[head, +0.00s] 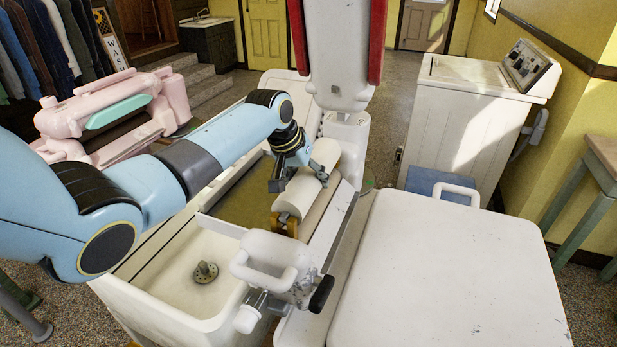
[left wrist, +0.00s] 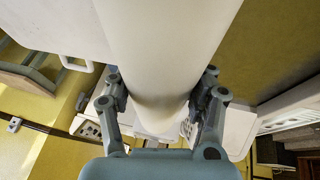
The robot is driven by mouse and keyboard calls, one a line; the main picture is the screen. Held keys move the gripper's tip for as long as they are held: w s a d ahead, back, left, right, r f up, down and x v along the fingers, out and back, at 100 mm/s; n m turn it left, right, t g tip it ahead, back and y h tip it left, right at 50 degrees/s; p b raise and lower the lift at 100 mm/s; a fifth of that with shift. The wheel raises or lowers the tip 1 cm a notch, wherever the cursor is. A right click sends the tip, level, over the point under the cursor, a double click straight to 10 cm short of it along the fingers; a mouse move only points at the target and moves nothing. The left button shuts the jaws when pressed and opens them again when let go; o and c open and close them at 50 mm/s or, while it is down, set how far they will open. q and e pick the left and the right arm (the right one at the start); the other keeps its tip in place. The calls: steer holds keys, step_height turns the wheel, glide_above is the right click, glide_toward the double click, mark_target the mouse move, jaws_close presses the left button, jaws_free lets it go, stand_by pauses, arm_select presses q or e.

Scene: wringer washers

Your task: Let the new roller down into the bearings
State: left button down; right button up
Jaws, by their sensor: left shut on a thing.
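A cream roller (head: 303,192) lies lengthwise over the wringer in the head view, its near end close to a brass-coloured bearing block (head: 285,224). My left gripper (head: 305,180) is shut around the roller's middle from above. In the left wrist view the roller (left wrist: 165,35) fills the middle, with the fingers of my left gripper (left wrist: 161,88) on both sides of it. A second, tan roller (head: 322,207) shows beside and below it. I cannot tell whether the held roller touches the bearings; its far end is partly hidden by my gripper. My right gripper is not in view.
A white tub (head: 215,245) lies left, and a white lid (head: 440,265) lies right. A clamp with a black handle (head: 321,294) sits in front. A white washer (head: 465,125) stands back right.

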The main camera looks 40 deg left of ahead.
arm_select(q)
steer(key=shift+w, duration=0.1)
stand_by(0.3)
steer(key=shift+f, duration=0.2)
steer(key=shift+f+b, duration=0.3)
steer(key=shift+f, duration=0.15)
steer(key=shift+f, duration=0.15)
steer(key=shift+f, duration=0.45)
